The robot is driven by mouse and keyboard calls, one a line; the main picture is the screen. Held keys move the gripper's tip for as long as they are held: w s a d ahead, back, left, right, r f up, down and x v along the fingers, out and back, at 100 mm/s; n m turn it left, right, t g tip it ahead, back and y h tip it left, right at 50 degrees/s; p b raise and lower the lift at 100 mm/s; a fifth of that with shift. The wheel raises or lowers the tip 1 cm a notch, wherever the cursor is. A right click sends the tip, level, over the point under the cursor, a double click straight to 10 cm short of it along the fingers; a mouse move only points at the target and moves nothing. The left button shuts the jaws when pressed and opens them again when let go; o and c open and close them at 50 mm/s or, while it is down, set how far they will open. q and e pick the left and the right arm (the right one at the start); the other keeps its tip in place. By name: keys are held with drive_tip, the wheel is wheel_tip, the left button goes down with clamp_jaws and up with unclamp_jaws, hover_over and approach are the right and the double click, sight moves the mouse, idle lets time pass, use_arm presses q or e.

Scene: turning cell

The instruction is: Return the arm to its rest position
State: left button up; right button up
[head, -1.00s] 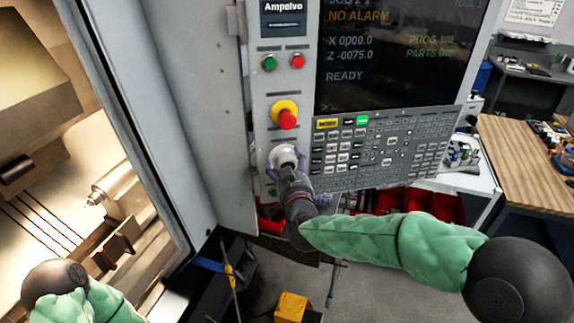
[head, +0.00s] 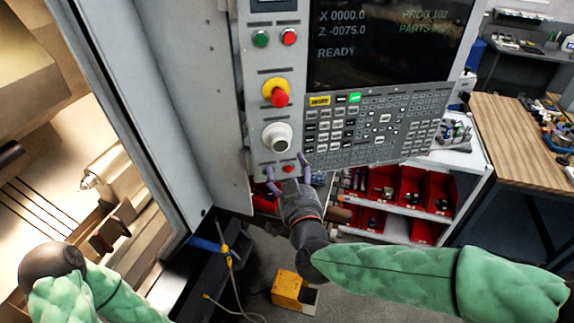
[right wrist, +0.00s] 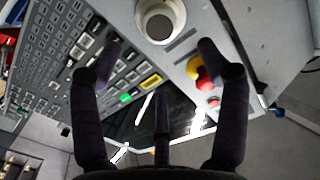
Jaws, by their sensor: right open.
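My right gripper (head: 287,172) is open and empty just below the white round knob (head: 277,138) on the machine's control panel (head: 262,108). In the right wrist view its spread fingers (right wrist: 164,62) have nothing between them, and the knob (right wrist: 158,20) shows beyond them at the top. My right arm (head: 400,270), in a green sleeve, reaches in from the right. My left arm (head: 95,290) shows at the lower left, but its gripper is not in view.
A red emergency button (head: 279,98) sits above the knob, with a keypad (head: 372,125) to the right. The lathe's lit interior (head: 60,150) opens at left. Red bins (head: 400,190) and a wooden bench (head: 520,135) stand at right. A yellow box (head: 295,290) is on the floor.

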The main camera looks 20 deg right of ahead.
idle(0.5)
drive_tip(key=a+f+n+g+y+b, duration=0.25)
drive_tip(key=f+g+b, duration=0.4)
drive_tip(key=f, duration=2.75)
drive_tip(key=s+a+f+m+g+y+b, duration=0.1)
drive_tip(key=s+f+g, duration=0.4)
drive_tip(key=s+f, duration=0.5)
drive_tip(key=s+a+f+m+g+y+b, duration=0.1)
drive_tip(key=s+a+f+g+y+b, duration=0.1)
drive_tip(key=s+f+g, duration=0.4)
drive_tip(key=s+a+f, duration=0.1)
drive_tip(key=s+f, duration=0.3)
drive_tip(key=f, duration=0.6)
drive_tip(key=shift+f, duration=0.2)
drive_tip(key=shift+w, duration=0.1)
